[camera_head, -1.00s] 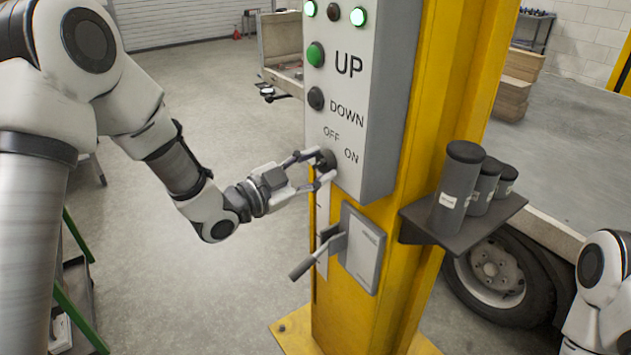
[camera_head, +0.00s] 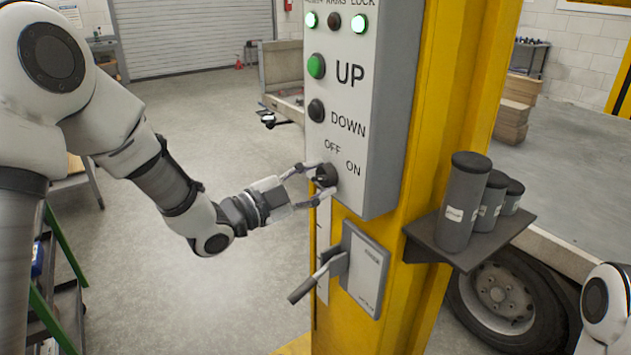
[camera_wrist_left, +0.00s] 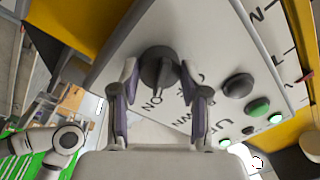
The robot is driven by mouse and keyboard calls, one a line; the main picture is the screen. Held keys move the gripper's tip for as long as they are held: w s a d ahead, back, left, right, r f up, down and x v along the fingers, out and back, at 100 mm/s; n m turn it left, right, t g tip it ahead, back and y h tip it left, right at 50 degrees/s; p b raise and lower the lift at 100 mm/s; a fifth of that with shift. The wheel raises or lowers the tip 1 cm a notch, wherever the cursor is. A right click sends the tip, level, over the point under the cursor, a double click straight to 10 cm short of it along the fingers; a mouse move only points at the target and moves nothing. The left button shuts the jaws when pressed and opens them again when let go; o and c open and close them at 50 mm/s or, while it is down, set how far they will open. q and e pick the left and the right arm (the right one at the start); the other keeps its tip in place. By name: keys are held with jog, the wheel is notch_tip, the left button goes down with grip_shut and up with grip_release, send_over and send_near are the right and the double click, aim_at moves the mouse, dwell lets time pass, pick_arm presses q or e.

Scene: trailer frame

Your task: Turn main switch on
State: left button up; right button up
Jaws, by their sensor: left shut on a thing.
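The main switch is a dark round knob (camera_head: 326,175) low on the grey control box (camera_head: 345,110), beside the OFF and ON labels. My left gripper (camera_head: 319,182) comes in from the left with its fingers shut around the knob. The left wrist view shows the knob (camera_wrist_left: 158,66) between the two fingertips (camera_wrist_left: 159,72), with the ON label just below it. The knob's raised ridge runs toward that label in this view. My right gripper is out of view; only part of the right arm shows at the lower right.
Above the switch are the black DOWN button (camera_head: 316,110), the green UP button (camera_head: 316,66) and two lit green lamps. A lever (camera_head: 318,278) projects below the box on the yellow post (camera_head: 405,235). A shelf (camera_head: 470,245) with dark canisters is to the right.

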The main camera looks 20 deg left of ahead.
pick_arm(q)
jog(key=o, duration=1.2)
jog(key=shift+c, duration=0.2)
jog(key=v, duration=1.2)
jog(key=shift+f, duration=0.1)
